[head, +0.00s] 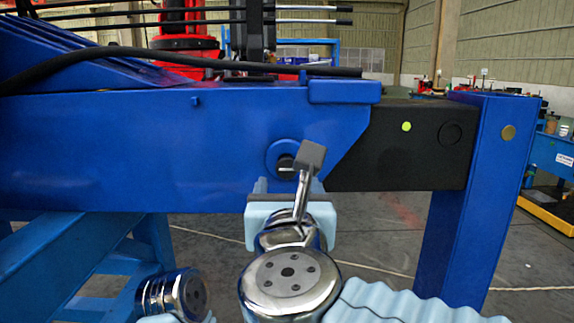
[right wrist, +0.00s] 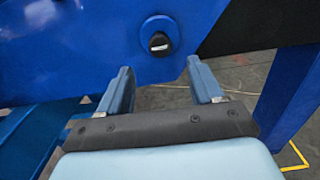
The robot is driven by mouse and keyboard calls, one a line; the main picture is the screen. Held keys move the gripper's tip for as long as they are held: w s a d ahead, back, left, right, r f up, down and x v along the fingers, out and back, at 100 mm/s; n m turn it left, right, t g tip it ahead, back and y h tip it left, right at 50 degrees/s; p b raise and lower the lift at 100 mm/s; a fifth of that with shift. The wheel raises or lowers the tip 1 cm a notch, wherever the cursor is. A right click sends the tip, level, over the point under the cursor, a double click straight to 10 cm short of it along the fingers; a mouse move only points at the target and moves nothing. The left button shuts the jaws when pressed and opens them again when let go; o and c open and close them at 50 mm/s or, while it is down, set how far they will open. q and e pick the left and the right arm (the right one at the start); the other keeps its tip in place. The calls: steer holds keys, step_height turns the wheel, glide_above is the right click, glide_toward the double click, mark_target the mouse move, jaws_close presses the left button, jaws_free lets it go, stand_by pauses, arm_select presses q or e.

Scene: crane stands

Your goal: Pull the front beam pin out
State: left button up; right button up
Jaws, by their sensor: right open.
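The front beam pin (head: 286,163) is a short dark stub in a round blue collar on the side of the blue beam (head: 200,140). In the right wrist view the pin (right wrist: 158,43) shows as a black end with a pale lower edge, seated in its collar. My right gripper (right wrist: 160,80) is open and empty, with one blue finger either side of the pin's line and the pin just beyond the fingertips. In the head view my right gripper (head: 287,188) is just below the pin, and my wrist hides much of its fingers. My left gripper is out of view.
A black inner beam (head: 400,150) runs right from the blue beam to an upright blue post (head: 470,200). A black hose (head: 180,56) lies along the top. A blue support (head: 60,255) stands lower left. Open floor (head: 385,235) shows beneath the beam.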

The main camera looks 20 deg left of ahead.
mark_target(287, 167)
steer(key=p+x, duration=0.2)
steer(key=x, duration=1.1)
steer(key=shift+f+p, duration=0.15)
steer(key=shift+p, duration=0.2)
